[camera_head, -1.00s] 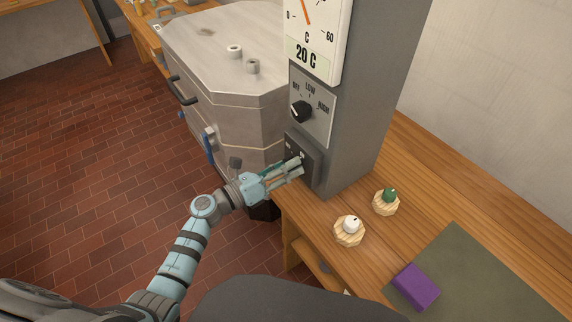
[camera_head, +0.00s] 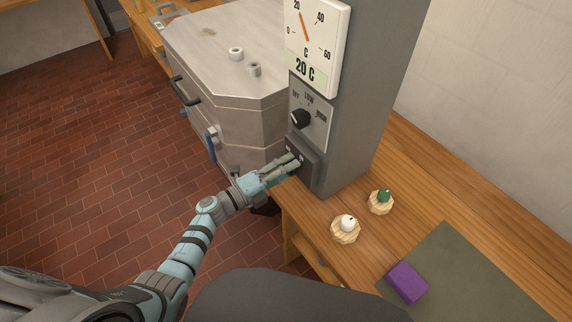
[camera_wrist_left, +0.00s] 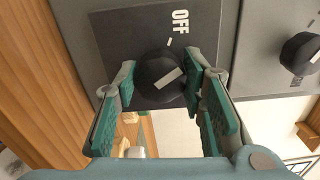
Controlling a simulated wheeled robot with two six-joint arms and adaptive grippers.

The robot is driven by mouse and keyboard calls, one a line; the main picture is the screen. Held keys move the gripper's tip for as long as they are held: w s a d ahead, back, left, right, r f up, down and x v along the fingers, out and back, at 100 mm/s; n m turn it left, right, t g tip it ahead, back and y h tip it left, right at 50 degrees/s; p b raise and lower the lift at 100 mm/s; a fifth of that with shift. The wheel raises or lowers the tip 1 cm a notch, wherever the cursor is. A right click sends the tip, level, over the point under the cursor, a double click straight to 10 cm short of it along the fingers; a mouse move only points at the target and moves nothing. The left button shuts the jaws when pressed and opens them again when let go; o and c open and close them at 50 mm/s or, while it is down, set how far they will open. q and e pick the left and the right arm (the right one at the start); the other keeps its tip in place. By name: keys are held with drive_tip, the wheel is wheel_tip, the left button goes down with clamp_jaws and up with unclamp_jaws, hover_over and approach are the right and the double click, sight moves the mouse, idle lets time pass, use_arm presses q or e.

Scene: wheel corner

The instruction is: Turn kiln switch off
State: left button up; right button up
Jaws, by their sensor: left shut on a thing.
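The kiln switch is a round black knob (camera_wrist_left: 160,76) with a white line, on a dark plate marked OFF (camera_wrist_left: 180,20) in the left wrist view. Its white line slants toward the right side of the picture, apart from the short tick by OFF. My left gripper (camera_wrist_left: 160,85) is shut on the knob, one finger on each side. In the head view my left gripper (camera_head: 291,164) reaches the small switch box (camera_head: 312,170) low on the grey column, and its fingers largely hide the knob. My right gripper is not in view.
Above the switch box is a dial knob (camera_head: 301,118) marked OFF, LOW and HIGH, under a gauge (camera_head: 317,40) reading 20 C. The grey kiln (camera_head: 225,75) stands left of the column. A white-topped item (camera_head: 347,224), a green-topped item (camera_head: 382,198) and a purple block (camera_head: 408,282) are right.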

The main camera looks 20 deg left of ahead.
use_arm(q)
drive_tip(key=shift+n+p, duration=1)
drive_tip(key=shift+n, duration=2)
drive_tip(key=o, duration=1.1)
drive_tip(key=shift+o, duration=0.2)
